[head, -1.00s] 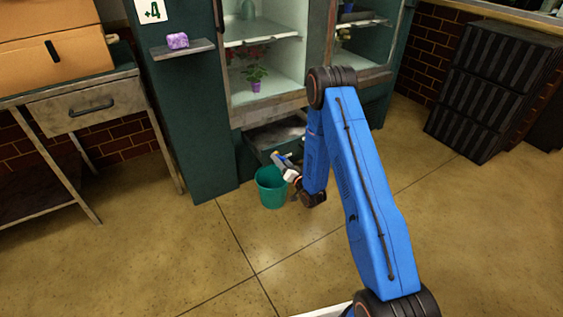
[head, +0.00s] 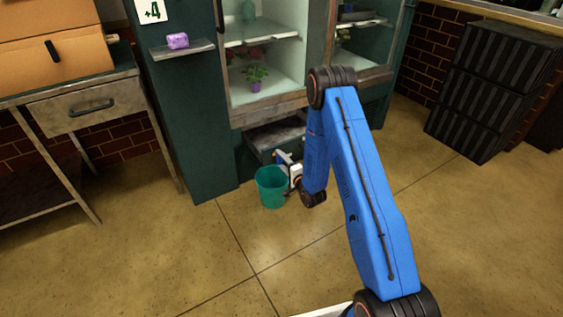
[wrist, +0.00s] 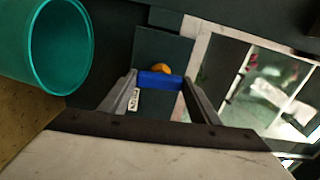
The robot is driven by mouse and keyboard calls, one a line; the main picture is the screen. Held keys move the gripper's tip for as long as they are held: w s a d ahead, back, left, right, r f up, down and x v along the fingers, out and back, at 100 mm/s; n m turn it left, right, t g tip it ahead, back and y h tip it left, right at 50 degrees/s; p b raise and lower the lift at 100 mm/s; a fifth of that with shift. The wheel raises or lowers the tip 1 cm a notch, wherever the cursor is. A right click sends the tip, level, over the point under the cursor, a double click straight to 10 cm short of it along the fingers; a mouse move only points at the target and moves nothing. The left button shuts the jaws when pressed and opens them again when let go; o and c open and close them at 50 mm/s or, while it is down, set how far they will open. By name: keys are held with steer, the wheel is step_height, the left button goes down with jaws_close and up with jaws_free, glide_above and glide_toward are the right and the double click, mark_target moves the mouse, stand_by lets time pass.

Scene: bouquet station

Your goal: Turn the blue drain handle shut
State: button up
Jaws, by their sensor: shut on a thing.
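In the wrist view the blue drain handle (wrist: 160,81) lies crosswise between the fingertips of my gripper (wrist: 158,84). The fingers are shut on its two ends. A yellow round part (wrist: 160,69) shows just behind the handle. A white label (wrist: 134,99) with dark lettering is beside the left finger. In the head view my gripper (head: 284,160) is low at the front of the cabinet, just above and behind the bucket. The handle is too small there to tell its angle.
A teal bucket (head: 271,188) stands on the floor under the cabinet front, close to my gripper; it also shows at the upper left of the wrist view (wrist: 62,45). The glass-fronted cabinet (head: 195,110) rises behind. Dark crates (head: 490,90) stand at the right. Open floor lies in front.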

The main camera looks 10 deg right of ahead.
steer(key=shift+m, duration=0.5)
steer(key=o, duration=1)
steer(key=shift+o, duration=0.2)
steer(key=v, duration=1.7)
steer(key=shift+s, duration=0.15)
